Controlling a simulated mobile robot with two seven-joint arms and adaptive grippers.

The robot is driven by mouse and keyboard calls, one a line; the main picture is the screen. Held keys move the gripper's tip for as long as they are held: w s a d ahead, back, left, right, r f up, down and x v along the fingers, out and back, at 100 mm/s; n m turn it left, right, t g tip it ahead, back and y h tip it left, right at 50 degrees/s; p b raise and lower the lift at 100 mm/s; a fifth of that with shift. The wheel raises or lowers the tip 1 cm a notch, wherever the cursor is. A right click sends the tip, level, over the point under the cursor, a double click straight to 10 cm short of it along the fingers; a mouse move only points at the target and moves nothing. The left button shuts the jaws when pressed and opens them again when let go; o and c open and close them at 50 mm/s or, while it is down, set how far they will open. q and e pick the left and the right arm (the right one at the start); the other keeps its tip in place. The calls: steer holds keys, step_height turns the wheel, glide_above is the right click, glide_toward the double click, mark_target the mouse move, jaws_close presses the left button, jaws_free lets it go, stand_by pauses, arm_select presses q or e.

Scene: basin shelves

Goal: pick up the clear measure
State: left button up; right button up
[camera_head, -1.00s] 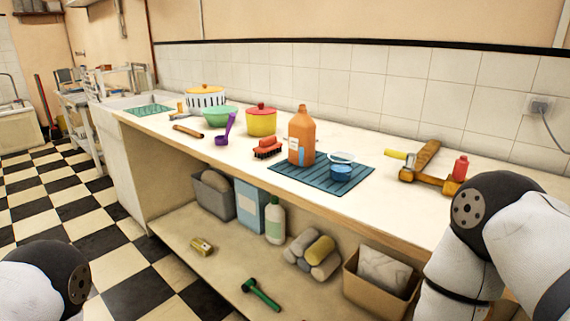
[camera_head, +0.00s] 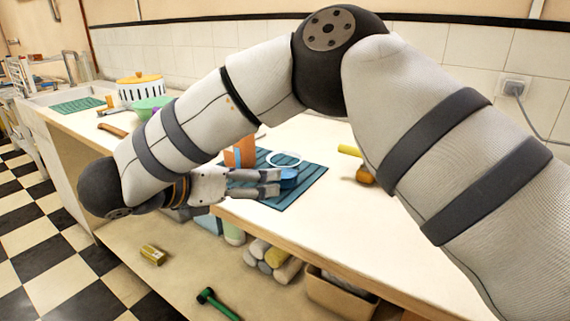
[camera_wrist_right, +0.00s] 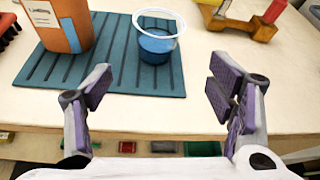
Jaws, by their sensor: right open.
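The clear measure is a clear cup (camera_head: 285,159) with a wide rim and blue lower part, upright on a teal ribbed mat (camera_head: 304,188). In the right wrist view the clear measure (camera_wrist_right: 157,42) stands ahead, just beyond and between the fingertips. My right gripper (camera_head: 273,183) reaches in from the left over the counter's front edge, and its fingers partly cover the measure in the head view. In the right wrist view my right gripper (camera_wrist_right: 162,86) is open with nothing between its fingers. My left gripper is not in view.
An orange bottle (camera_wrist_right: 60,22) stands on the mat left of the measure. A wooden tool (camera_wrist_right: 238,22) lies to the right. The counter front (camera_head: 330,255) is bare. A lower shelf holds rolled towels (camera_head: 270,258) and a bin (camera_head: 340,297). My right arm hides much of the counter.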

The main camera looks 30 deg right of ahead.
mark_target(285, 173)
steer(key=shift+d+r+m, duration=0.15)
steer(key=shift+r+m, duration=0.05)
steer(key=shift+m, duration=0.1)
steer(key=x, duration=0.5)
steer(key=shift+w+d+f, duration=0.1)
steer(key=shift+d+f, duration=0.05)
steer(key=shift+d, duration=0.1)
steer(key=x, duration=0.6)
steer(key=shift+w+f, duration=0.1)
steer(key=shift+f, duration=0.05)
steer(key=shift+a, duration=0.15)
steer(key=c, duration=1.3)
